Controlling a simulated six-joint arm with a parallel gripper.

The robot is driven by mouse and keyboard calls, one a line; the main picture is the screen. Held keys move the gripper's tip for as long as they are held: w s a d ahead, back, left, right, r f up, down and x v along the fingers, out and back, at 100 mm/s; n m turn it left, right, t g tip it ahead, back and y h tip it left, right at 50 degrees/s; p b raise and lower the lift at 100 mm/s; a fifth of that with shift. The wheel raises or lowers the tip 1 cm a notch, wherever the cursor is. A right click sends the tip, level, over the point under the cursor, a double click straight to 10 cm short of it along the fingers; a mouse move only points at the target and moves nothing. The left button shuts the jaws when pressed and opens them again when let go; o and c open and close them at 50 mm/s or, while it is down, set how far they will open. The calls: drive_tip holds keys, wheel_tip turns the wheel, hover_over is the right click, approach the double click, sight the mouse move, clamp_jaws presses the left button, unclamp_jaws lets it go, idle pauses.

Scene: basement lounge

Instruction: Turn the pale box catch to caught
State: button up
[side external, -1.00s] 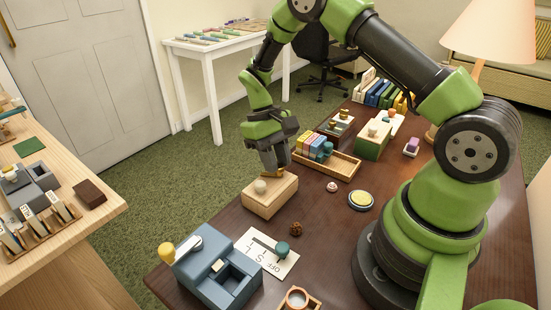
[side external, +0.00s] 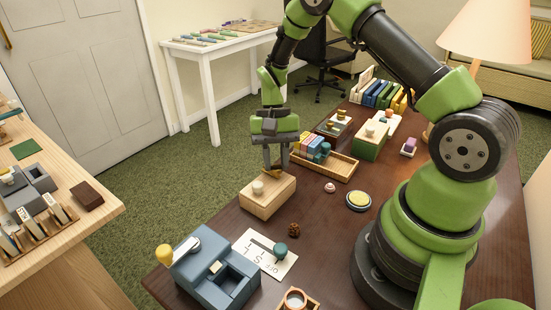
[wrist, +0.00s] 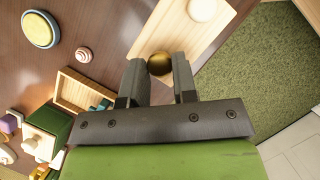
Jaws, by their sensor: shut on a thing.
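The pale wooden box (side external: 262,203) stands near the far left edge of the dark table. A cream round knob (side external: 258,187) sits on its top. My gripper (side external: 276,168) points down over the back right part of the box top. Its jaws are shut on the brass catch knob, which shows as a gold ball (wrist: 160,64) between the fingertips in the wrist view. The cream knob (wrist: 202,8) also shows there, apart from the fingers. The fingers hide most of the catch in the side view, and I cannot read its position.
A wooden tray of coloured blocks (side external: 338,168) stands behind the box on the right. A brown knobbly object (side external: 294,230), a lettered card (side external: 252,240) and a blue-grey lever box (side external: 210,280) are nearer the camera. A yellow disc (side external: 358,201) lies to the right. Bare table separates them.

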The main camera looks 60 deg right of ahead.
idle(0.3)
drive_tip(key=o, duration=0.9)
drive_tip(key=v, duration=1)
